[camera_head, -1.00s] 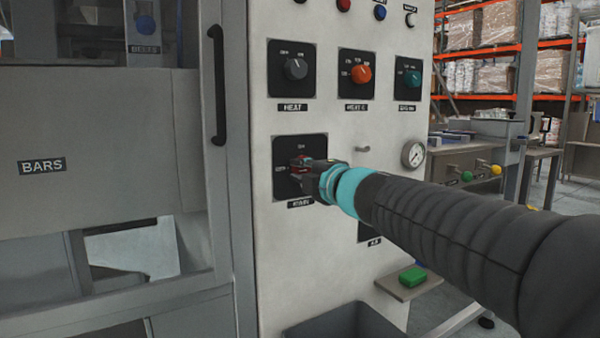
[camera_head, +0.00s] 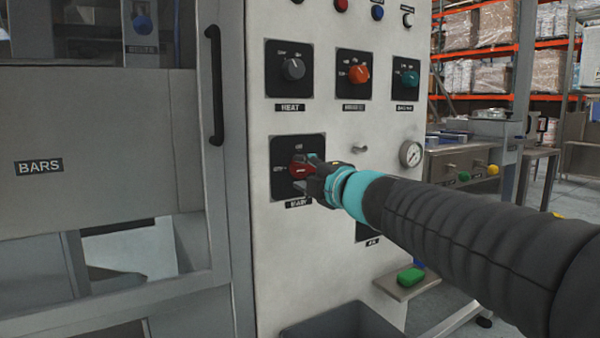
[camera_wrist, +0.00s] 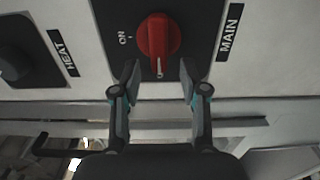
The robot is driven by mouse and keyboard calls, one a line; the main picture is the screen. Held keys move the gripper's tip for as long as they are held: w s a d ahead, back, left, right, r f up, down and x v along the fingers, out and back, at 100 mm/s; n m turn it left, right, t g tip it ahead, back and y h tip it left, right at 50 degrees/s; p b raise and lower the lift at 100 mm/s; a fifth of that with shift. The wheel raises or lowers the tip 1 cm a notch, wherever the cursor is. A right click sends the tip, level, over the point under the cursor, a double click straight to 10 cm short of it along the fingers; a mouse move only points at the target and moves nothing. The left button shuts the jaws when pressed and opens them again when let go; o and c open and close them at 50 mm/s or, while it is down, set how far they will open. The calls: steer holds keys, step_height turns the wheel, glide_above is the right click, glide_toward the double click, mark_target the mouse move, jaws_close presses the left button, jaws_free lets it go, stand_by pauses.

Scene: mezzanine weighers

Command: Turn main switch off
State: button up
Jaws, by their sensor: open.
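The main switch is a red rotary knob (camera_head: 301,168) on a black square plate (camera_head: 283,147), low on the pale control panel. In the wrist view the red knob (camera_wrist: 158,38) has a white pointer line aimed straight down the picture, about a quarter turn from the ON mark at its left. The MAIN label (camera_wrist: 229,33) is at its right. My gripper (camera_head: 312,176) is just in front of the knob. In the wrist view my gripper (camera_wrist: 160,76) is open, its fingertips apart on both sides of the pointer end, with nothing held.
Above are a grey HEAT knob (camera_head: 292,69), an orange knob (camera_head: 358,73) and a teal knob (camera_head: 408,78). A small peg (camera_head: 360,149) and a gauge (camera_head: 411,154) stick out to the right. A shelf (camera_head: 408,287) with a green block (camera_head: 411,276) is below.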

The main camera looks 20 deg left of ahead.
steer(key=v, duration=1)
steer(key=shift+a, duration=0.1)
steer(key=w+d+f+m+t+h, duration=0.2)
steer(key=w+d+f+m+h, duration=0.1)
steer(key=d+f+m+h, duration=1.15)
steer(key=s+d+f+m+g+p, duration=0.1)
steer(key=s+d+f+m+g, duration=0.3)
steer(key=s, duration=0.8)
steer(key=s+d+f+m+g+p, duration=0.1)
steer(key=s+d+f+m+g, duration=0.3)
steer(key=s+d+f+m, duration=0.5)
steer(key=s+d, duration=0.1)
steer(key=s, duration=0.1)
steer(key=shift+s+f+y, duration=0.25)
steer(key=shift+s+y, duration=0.1)
steer(key=shift+s, duration=0.05)
steer(key=shift+d+m, duration=0.1)
steer(key=shift+m, duration=0.15)
